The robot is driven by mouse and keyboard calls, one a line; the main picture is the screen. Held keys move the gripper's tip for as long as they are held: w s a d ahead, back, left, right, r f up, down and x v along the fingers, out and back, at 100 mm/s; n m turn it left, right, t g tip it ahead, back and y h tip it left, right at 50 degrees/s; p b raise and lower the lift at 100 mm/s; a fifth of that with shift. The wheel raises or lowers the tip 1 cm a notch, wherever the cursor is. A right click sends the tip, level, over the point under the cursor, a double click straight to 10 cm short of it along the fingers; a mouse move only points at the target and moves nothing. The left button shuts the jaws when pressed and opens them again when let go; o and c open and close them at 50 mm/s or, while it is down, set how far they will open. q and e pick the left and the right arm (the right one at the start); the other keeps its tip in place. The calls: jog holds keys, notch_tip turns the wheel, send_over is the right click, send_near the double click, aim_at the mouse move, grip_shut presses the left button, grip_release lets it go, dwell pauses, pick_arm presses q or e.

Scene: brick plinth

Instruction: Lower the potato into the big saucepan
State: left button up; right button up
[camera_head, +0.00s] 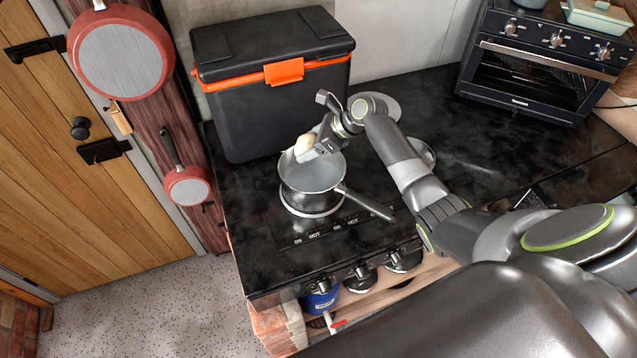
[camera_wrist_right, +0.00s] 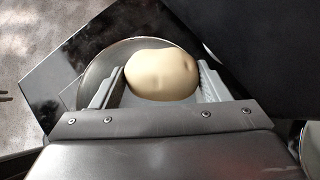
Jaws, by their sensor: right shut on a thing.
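The big saucepan (camera_head: 312,180) is a grey metal pot with a dark handle, standing on the stove's burner in the head view. My right gripper (camera_head: 308,150) is above the saucepan's far left rim and is shut on the pale potato (camera_head: 303,144). The potato also shows in the right wrist view (camera_wrist_right: 161,74), between the two fingers (camera_wrist_right: 158,86). Behind it there, part of the saucepan's round rim (camera_wrist_right: 92,72) shows; the potato and gripper hide the rest. In the head view the potato appears above the rim, not inside. My left gripper is not in view.
A black cooler box with an orange latch (camera_head: 285,71) stands close behind the saucepan. A toaster oven (camera_head: 540,70) is at the back right. The saucepan's handle (camera_head: 366,203) points to the right front. The dark worktop (camera_head: 245,235) left of the pan is clear.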

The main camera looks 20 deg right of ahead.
jog(key=shift+f+b, duration=0.95)
jog(key=shift+f, duration=1.8)
jog(key=o, duration=1.1)
jog(key=shift+c, duration=0.2)
jog(key=b+v, duration=0.2)
jog(key=v, duration=1.5)
jog(key=shift+s+b, duration=0.15)
jog(key=shift+b, duration=0.25)
jog(key=shift+d+r, duration=0.1)
jog(key=shift+d, duration=0.1)
